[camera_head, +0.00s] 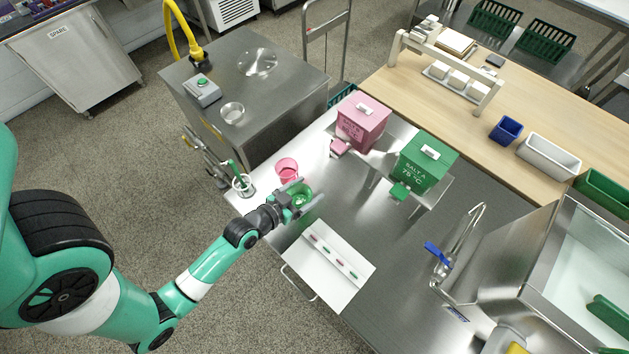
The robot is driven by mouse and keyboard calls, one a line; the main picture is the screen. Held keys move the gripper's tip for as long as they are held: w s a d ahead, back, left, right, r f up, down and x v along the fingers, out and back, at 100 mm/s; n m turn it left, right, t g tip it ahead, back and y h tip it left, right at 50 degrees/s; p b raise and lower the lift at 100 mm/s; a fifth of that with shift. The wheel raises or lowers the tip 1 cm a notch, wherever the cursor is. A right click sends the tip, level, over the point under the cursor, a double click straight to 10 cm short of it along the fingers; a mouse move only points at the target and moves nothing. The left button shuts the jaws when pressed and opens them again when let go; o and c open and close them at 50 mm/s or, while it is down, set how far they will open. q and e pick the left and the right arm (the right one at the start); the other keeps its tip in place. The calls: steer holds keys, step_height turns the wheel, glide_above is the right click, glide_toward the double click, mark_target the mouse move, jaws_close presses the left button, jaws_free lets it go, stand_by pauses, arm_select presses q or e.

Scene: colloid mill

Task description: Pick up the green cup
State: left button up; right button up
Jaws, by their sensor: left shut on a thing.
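The green cup (301,197) is at the left part of the steel table. My left gripper (299,195) is around it, with its fingers shut on it. The gripper hides part of the cup, and I cannot tell whether the cup touches the table. A pink cup (287,168) stands just behind the gripper. My right gripper is not in view.
A pink box (362,121) and a green box (424,161) stand farther back on the steel table (385,240). A white board (328,265) with small coloured pieces lies in front. A round holder (242,185) is left of the cups. A faucet (459,240) stands at the right.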

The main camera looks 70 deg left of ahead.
arm_select(q)
steer(key=shift+s+d, duration=0.2)
steer(key=shift+s, duration=0.3)
steer(key=shift+s+d, duration=0.15)
steer(key=shift+s, duration=0.3)
steer(key=shift+y, duration=0.3)
